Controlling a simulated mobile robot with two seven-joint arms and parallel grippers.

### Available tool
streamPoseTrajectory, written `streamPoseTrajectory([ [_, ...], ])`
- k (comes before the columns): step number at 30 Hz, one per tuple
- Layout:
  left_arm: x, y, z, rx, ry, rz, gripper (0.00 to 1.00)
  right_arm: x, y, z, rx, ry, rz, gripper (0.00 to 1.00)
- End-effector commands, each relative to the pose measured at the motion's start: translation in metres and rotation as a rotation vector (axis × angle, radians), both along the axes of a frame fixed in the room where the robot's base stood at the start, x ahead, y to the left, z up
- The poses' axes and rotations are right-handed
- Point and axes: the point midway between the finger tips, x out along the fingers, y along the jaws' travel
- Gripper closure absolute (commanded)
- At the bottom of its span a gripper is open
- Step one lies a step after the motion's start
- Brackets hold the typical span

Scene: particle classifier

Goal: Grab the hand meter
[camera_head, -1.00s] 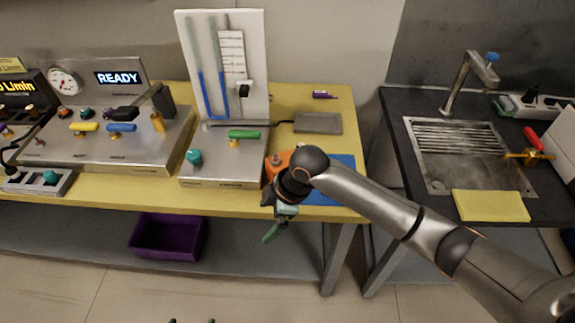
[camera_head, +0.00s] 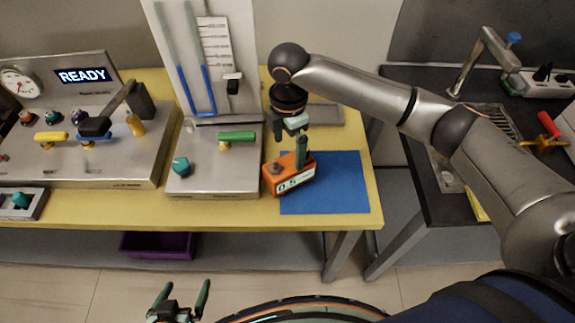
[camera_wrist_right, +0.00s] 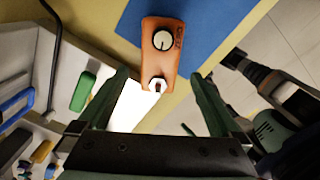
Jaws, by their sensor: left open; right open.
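The hand meter (camera_head: 290,178) is an orange box with a lit "0.5" display and a dark knob, standing on the yellow table at the left edge of a blue mat. My right gripper (camera_head: 292,146) is open and points down just above and behind it, its fingers partly overlapping the meter in the head view. In the right wrist view the meter (camera_wrist_right: 162,45) lies beyond the two open green fingertips (camera_wrist_right: 160,76), with its knob toward the camera and nothing held. My left gripper (camera_head: 183,290) is open and empty at the bottom of the head view, away from the table.
The blue mat (camera_head: 325,190) is clear beside the meter. A metal panel with a green lever (camera_head: 237,136) and a teal knob (camera_head: 181,167) stands close to the left. A grey flat plate (camera_head: 325,114) lies behind. The sink counter (camera_head: 398,135) is at the right.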

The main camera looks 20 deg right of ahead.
Motion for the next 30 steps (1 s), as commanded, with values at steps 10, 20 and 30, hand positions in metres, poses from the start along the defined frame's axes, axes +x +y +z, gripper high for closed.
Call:
streamPoseTrajectory([
  [10, -0.003, 0.000, -0.001, 0.000, 0.007, 0.000, 0.00, 0.000, 0.000, -0.042, 0.000, -0.002, 0.000, 0.00],
  [20, -0.002, 0.000, 0.002, 0.000, 0.006, 0.000, 0.00, 0.000, -0.002, -0.086, 0.000, -0.002, -0.002, 0.00],
  [30, -0.001, 0.000, 0.003, 0.000, 0.003, 0.001, 0.00, 0.001, -0.002, -0.092, 0.002, -0.005, -0.001, 0.03],
])
